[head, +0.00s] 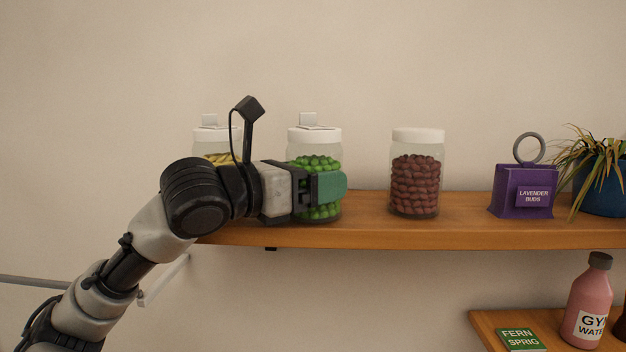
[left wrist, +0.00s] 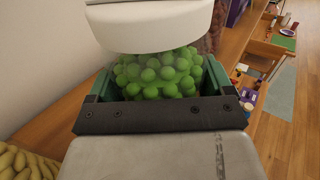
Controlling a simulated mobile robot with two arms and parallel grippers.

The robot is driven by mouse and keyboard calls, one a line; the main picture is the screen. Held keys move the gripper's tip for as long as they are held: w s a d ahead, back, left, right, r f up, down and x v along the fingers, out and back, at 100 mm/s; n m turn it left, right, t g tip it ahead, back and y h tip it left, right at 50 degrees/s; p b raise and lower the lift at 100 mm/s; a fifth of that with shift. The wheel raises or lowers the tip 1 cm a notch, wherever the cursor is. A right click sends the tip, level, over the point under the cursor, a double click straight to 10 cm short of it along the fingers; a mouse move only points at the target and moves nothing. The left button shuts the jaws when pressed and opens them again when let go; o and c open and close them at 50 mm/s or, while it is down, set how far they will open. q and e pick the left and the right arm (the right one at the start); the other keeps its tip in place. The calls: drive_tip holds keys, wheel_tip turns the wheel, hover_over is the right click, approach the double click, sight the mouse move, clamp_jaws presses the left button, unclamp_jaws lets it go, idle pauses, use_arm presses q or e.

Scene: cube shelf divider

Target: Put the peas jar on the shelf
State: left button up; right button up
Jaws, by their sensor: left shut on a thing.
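The peas jar (head: 315,150) is a clear jar of green peas with a white lid. It stands upright at the wooden shelf (head: 370,233), between a jar with yellow contents and a jar of dark red beans. Its base looks level with the shelf top, but I cannot tell for sure whether it touches. My left gripper (head: 325,188) is shut around the middle of the peas jar and hides part of it. In the left wrist view the peas (left wrist: 160,75) show between the green fingers, under the white lid (left wrist: 150,25). My right gripper is not in view.
The yellow jar (head: 212,145) is at left, partly behind my arm. The bean jar (head: 416,180), purple lavender box (head: 523,195) and potted plant (head: 600,185) stand to the right. A lower shelf (head: 485,325) holds a pink bottle (head: 588,305) and a green fern sprig packet (head: 520,339).

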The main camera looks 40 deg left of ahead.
use_arm(q)
drive_tip(key=shift+s+f, duration=0.1)
drive_tip(key=o, duration=1.1)
drive_tip(key=shift+c, duration=0.2)
drive_tip(key=shift+s+b, duration=0.15)
drive_tip(key=shift+b, duration=0.2)
drive_tip(key=b+v, duration=0.4)
drive_tip(key=shift+s+a+f, duration=0.1)
drive_tip(key=shift+s+f, duration=0.2)
drive_tip(key=shift+s, duration=0.1)
drive_tip(key=b+v, duration=0.3)
drive_tip(key=v, duration=0.3)
drive_tip(key=shift+s+r, duration=0.4)
drive_tip(key=shift+r, duration=0.05)
